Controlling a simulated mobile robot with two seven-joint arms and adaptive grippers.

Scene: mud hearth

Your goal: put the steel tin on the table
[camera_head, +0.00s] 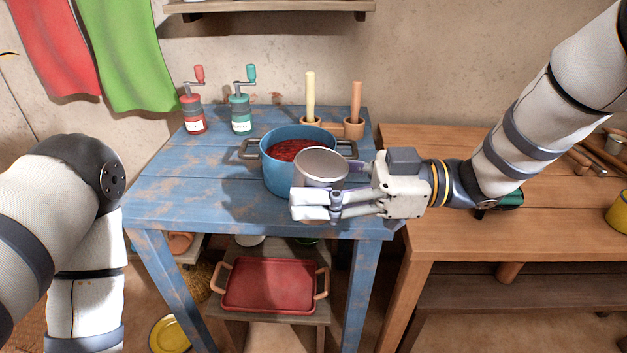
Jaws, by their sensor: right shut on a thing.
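The steel tin (322,163) is a short grey cylinder with a flat round top. My right gripper (335,200) is shut on the steel tin, with its fingers across the tin's near side, hiding its lower part. The tin is in front of a blue pot (278,176) and overlaps its near right side in the picture; I cannot tell whether they touch. The blue worn table (160,198) is below the pot; I cannot tell whether the tin touches it. My left arm is at the left edge; its gripper is not in view.
The pot holds red contents. A red-topped grinder (193,113), a teal grinder (240,113) and two mortars with pestles (354,128) stand at the table's back. A brown wooden table (450,225) adjoins on the right. A red tray (270,285) lies below. The blue table's left part is clear.

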